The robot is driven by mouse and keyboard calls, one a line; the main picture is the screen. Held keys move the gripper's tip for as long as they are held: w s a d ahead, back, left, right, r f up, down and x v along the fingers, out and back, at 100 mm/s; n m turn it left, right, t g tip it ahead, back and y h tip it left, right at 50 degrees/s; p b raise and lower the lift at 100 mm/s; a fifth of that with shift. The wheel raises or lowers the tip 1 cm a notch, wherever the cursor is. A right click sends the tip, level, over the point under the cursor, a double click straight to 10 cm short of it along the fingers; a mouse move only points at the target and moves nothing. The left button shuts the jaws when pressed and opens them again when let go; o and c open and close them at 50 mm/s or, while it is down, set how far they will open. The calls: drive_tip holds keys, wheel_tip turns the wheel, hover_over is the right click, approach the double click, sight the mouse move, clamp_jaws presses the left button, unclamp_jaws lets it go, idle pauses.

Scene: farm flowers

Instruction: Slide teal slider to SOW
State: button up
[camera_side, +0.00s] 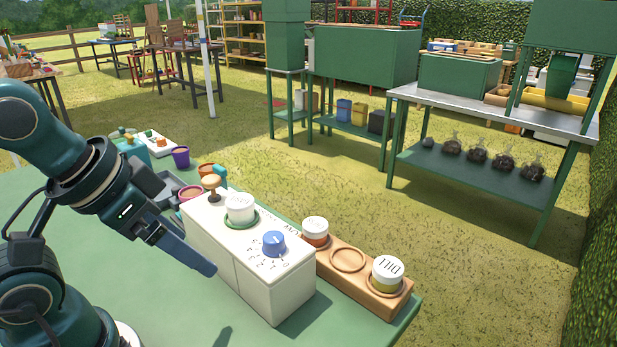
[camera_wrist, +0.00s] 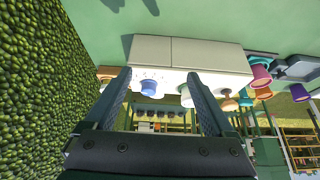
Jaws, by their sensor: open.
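A small teal piece (camera_side: 220,172), which may be the slider, shows behind the wooden knob (camera_side: 211,184) at the far left end of a cream box (camera_side: 242,266). Its track and any SOW mark cannot be made out. My gripper (camera_wrist: 158,78) is open and empty, in front of the box and apart from the teal piece. In the wrist view, the blue dial (camera_wrist: 153,86) shows between the fingers, and the cream box (camera_wrist: 205,55) lies beyond them.
A wooden rack (camera_side: 340,272) with two jars and an empty ring stands right of the box. Purple (camera_side: 181,156) and other coloured pots, plus a teal container (camera_side: 133,147), stand at the table's far left. The green tabletop (camera_side: 165,305) is clear in front of the box.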

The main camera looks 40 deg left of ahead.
drive_tip(key=w+r+m, duration=0.3)
drive_tip(key=w+r, duration=0.4)
drive_tip(key=n+g, duration=0.1)
drive_tip(key=n, duration=0.2)
hover_over(218, 167)
drive_tip(key=s, duration=0.2)
wheel_tip(218, 167, down, 10)
drive_tip(key=r, duration=0.1)
drive_tip(key=shift+s+x, duration=0.15)
drive_tip(key=shift+x, duration=1.15)
drive_tip(key=shift+s+x, duration=0.15)
drive_tip(key=shift+x, duration=1.1)
drive_tip(key=shift+f, duration=0.1)
clamp_jaws()
